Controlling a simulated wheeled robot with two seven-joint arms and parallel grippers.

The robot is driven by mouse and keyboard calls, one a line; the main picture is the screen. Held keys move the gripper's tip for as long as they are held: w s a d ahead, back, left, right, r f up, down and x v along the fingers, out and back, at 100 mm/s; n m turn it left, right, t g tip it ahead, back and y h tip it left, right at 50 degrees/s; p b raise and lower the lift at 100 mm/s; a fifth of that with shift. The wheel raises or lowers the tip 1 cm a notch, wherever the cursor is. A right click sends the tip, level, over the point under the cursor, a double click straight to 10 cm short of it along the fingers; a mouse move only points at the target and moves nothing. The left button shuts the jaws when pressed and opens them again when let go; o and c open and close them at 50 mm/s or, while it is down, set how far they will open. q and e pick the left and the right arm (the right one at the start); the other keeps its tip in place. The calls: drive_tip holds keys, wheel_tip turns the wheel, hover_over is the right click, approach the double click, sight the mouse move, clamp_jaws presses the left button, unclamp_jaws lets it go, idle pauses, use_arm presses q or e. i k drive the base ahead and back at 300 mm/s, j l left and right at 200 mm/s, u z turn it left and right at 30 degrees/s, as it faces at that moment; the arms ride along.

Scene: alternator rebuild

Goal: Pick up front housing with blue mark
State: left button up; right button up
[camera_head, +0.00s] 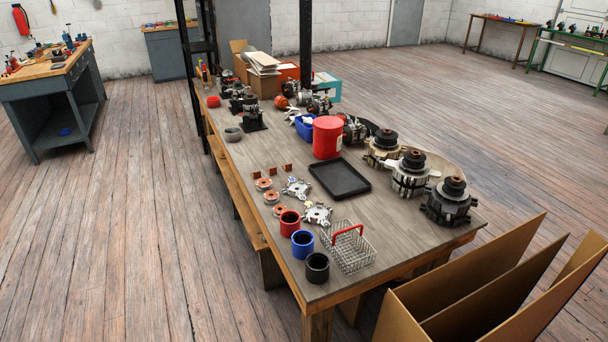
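Two silver, star-shaped metal housings lie flat on the long wooden table (375,245). The farther housing (297,189) has a small bluish spot near its upper left edge, which may be the blue mark. The nearer housing (318,215) lies just in front and to the right; its mark is too small to tell. Neither of my grippers is in view.
Copper-coloured rings (271,197) lie left of the housings. Red (290,223), blue (302,244) and black (317,268) cups and a wire basket (350,249) stand nearer. A black tray (340,179) lies behind. Alternators (450,203) line the right side. Cardboard (480,285) stands at the front right.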

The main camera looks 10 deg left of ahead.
sight(291, 184)
drive_tip(key=i+j+z, duration=0.15)
drive_tip(key=j, duration=0.25)
drive_tip(key=i+j+z, duration=0.1)
drive_tip(key=i+j, duration=0.25)
drive_tip(key=i+j+z, duration=0.15)
drive_tip(key=j, duration=0.35)
drive_tip(key=i, duration=0.1)
